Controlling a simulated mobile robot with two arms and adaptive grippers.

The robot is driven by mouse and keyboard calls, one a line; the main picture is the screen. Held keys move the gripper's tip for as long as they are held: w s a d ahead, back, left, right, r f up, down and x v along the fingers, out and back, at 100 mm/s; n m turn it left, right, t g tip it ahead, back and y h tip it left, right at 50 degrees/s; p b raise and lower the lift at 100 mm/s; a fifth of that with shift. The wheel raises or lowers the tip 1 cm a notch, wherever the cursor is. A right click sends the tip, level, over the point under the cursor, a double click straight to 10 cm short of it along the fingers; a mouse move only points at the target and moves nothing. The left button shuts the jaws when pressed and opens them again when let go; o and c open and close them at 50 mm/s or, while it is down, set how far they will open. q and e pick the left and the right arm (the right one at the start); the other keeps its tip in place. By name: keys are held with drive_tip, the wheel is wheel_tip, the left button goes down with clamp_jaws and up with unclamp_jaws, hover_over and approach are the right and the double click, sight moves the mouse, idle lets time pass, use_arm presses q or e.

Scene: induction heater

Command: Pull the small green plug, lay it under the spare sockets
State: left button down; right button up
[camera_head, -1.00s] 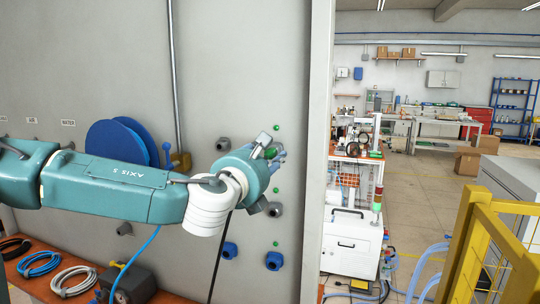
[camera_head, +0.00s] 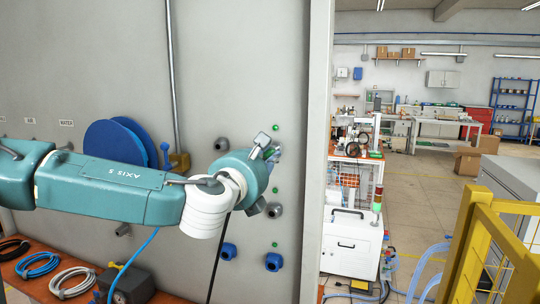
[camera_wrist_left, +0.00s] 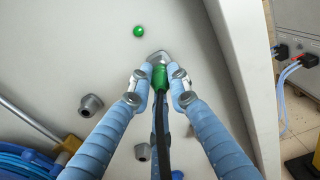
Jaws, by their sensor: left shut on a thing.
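The small green plug (camera_wrist_left: 159,78) is between the fingers of my left gripper (camera_wrist_left: 157,82) in the left wrist view, with a black cable trailing from it. The gripper is shut on the plug. The plug's front end is at a grey socket (camera_wrist_left: 158,56) on the wall; I cannot tell whether it is still seated. My right gripper is not in view.
A blue hose reel (camera_head: 112,141) hangs left of the hand, beside a vertical pipe (camera_head: 174,75). Coiled hoses lie on an orange shelf (camera_head: 65,297) below. The panel's edge (camera_head: 318,150) is close on the right. A yellow fence (camera_head: 490,245) stands further right.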

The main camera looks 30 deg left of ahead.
sight(265, 158)
use_arm(q)
drive_tip(key=shift+v, duration=1.2)
drive_tip(key=shift+s+r, duration=0.1)
drive_tip(key=shift+s, duration=0.05)
drive_tip(key=shift+s, duration=0.1)
drive_tip(key=shift+v, duration=1.55)
